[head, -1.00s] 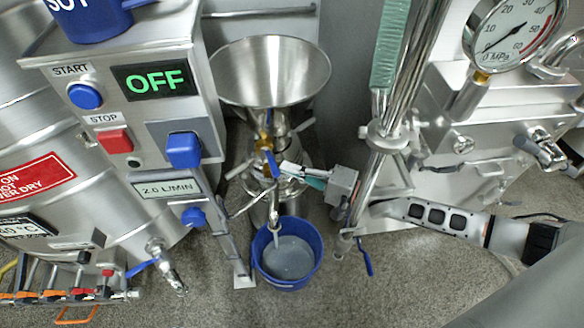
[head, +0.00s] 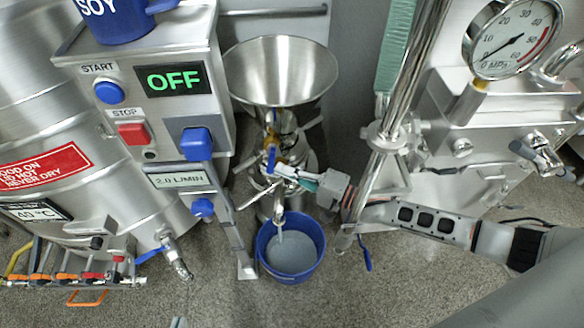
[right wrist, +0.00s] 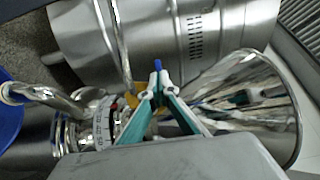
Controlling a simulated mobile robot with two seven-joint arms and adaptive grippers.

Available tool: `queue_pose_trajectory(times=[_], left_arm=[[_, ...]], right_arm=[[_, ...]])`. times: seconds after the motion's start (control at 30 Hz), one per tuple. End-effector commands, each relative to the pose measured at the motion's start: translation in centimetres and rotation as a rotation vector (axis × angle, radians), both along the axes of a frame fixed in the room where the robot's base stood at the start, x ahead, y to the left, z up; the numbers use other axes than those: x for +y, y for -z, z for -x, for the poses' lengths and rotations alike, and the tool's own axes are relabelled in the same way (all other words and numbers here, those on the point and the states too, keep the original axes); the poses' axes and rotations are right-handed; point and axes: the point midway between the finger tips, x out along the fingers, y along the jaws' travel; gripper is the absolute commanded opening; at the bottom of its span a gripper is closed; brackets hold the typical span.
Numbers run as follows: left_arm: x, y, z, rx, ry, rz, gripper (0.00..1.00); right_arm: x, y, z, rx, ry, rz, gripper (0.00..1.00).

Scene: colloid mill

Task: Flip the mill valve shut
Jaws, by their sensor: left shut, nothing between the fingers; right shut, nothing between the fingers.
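The mill valve (head: 270,158) is a brass body with a blue lever, below the steel funnel (head: 280,70) of the mill. In the head view its lever stands nearly upright. My right gripper (head: 280,171) is shut and empty, with its white fingertips right beside the lever's lower end; I cannot tell whether they touch. In the right wrist view the blue lever (right wrist: 157,64) shows just beyond the closed fingertips (right wrist: 156,82). A small pale tip at the bottom edge of the head view appears to be my left gripper (head: 178,322); most of it is hidden.
A blue bucket (head: 290,248) with grey liquid stands under the mill's spout. The control box (head: 150,110) reads OFF, left of the mill. A steel column (head: 385,130) and a machine with a pressure gauge (head: 512,38) stand right.

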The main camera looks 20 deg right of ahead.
Motion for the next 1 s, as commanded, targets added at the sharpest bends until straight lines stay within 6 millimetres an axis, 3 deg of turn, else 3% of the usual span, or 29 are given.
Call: queue_pose_trajectory(times=[0.4, 1.0], left_arm=[[0.3, 0.2, 0.2, 0.004, 0.01, -0.019, 0.0], [0.3, 0.5, 0.4, 0.013, 0.0, -0.014, 0.0]], right_arm=[[1.8, 0.0, -0.2, -0.001, -0.001, 0.001, 0.0], [1.9, -0.1, -0.2, -0.001, 0.0, 0.001, 0.0]])
